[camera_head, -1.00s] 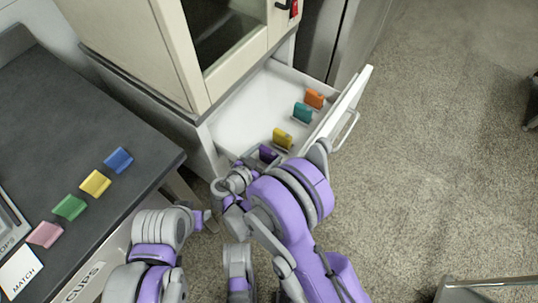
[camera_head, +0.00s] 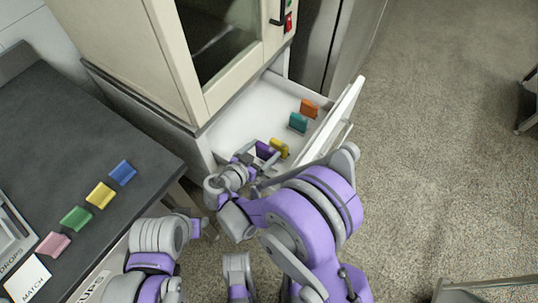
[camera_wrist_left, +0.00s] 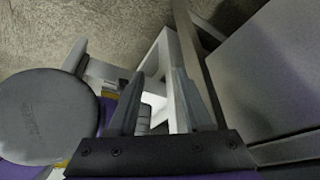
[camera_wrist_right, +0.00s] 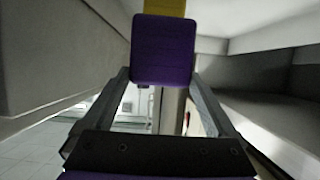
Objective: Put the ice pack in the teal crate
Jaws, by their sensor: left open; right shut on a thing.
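I see no ice pack and no teal crate in these views. My right gripper (camera_head: 252,158) reaches into the open drawer and is shut on a purple block (camera_head: 264,150). In the right wrist view the purple block (camera_wrist_right: 163,50) stands between the fingertips, with a yellow block (camera_wrist_right: 163,8) just beyond it. In the drawer are the yellow block (camera_head: 279,147), a teal block (camera_head: 298,122) and an orange block (camera_head: 309,108). My left gripper (camera_wrist_left: 155,95) is open and empty, outside the drawer front.
The white drawer (camera_head: 238,128) is pulled out under a beige cabinet (camera_head: 150,60). The dark counter (camera_head: 70,130) at left holds blue (camera_head: 123,172), yellow (camera_head: 100,195), green (camera_head: 77,219) and pink (camera_head: 53,244) pieces and a "MATCH" card (camera_head: 27,279). Open floor lies right.

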